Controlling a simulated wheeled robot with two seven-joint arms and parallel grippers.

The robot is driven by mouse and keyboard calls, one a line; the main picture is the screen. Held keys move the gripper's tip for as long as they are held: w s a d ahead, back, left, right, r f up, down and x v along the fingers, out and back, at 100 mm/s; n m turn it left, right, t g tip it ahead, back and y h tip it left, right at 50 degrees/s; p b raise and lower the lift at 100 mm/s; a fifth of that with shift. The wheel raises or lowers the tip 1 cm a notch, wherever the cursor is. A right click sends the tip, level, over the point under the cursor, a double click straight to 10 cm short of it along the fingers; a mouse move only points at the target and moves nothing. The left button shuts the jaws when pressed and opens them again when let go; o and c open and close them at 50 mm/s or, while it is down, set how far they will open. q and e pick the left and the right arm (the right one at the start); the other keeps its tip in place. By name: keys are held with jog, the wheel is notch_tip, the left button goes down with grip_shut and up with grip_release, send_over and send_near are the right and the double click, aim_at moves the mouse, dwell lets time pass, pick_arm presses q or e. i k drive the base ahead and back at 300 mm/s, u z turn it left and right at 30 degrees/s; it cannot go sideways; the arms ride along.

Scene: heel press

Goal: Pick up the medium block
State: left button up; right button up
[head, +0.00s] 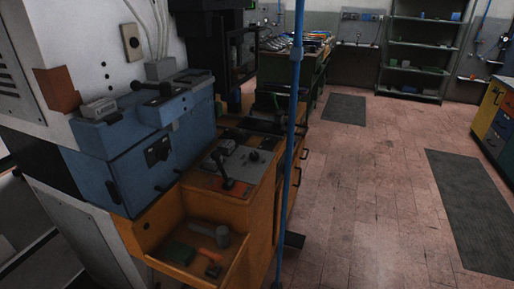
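An open orange drawer (243,262) juts out at the bottom of the view. I cannot tell which thing here is the medium block. Neither of my grippers shows in the head view.
Above the drawer stands an orange workbench (245,178) with a black lever on top. A blue metal box (120,175) is on the left. A thin blue pole (291,150) rises in front. A shelf (425,50) stands at the back. The tiled floor on the right is open.

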aim_at(208, 163)
jog(key=u, duration=0.2)
jog(key=i, duration=1.15)
jog(key=u, duration=0.55)
